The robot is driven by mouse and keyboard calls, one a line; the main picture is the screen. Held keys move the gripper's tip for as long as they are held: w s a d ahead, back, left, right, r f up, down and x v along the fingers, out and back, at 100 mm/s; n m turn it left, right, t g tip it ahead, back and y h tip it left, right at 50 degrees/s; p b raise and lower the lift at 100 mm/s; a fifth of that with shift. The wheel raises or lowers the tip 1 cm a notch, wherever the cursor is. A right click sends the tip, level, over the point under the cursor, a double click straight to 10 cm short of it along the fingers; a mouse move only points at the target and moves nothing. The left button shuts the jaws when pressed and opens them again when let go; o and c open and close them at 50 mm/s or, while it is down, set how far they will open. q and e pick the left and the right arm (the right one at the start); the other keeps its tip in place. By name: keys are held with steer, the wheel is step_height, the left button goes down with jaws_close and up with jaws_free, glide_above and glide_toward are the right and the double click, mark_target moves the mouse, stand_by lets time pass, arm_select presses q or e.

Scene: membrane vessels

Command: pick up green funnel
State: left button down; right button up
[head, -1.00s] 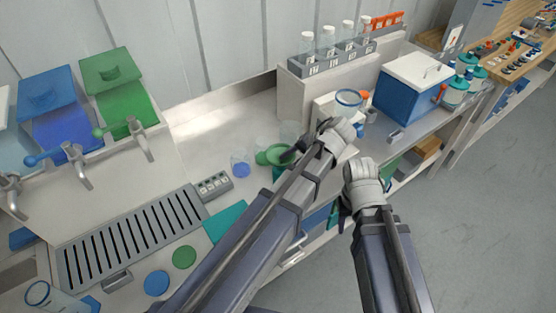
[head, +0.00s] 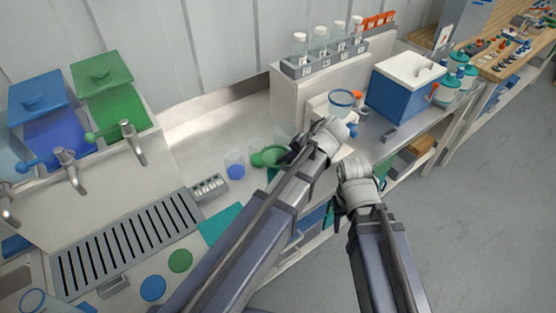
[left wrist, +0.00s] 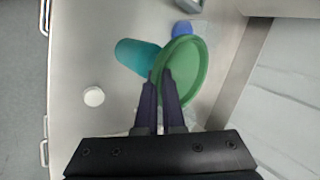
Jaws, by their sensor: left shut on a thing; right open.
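The green funnel (head: 266,157) is on the counter side of my left gripper in the head view, partly hidden by that gripper. In the left wrist view the funnel (left wrist: 186,68) shows its wide round mouth, with the fingertips at its near rim. My left gripper (left wrist: 163,84) is shut on the funnel; it also shows in the head view (head: 294,152). I cannot tell whether the funnel touches the counter. My right gripper (head: 342,208) is open and empty, in front of the counter edge.
A clear vessel with a blue base (head: 235,170) stands just left of the funnel. A teal cylinder (left wrist: 137,55) is beside the funnel in the left wrist view, and a white round cap (left wrist: 93,96) lies on the counter. A blue box (head: 400,92) stands at the right.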

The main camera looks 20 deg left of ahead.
arm_select(q)
steer(key=shift+r, duration=0.15)
arm_select(e)
steer(key=shift+r, duration=0.15)
arm_select(q)
step_height(320, 180, up, 10)
steer(key=p, duration=1)
arm_select(e)
step_height(320, 180, up, 10)
arm_select(q)
steer(key=shift+f, duration=0.2)
arm_select(e)
steer(key=shift+f, duration=0.25)
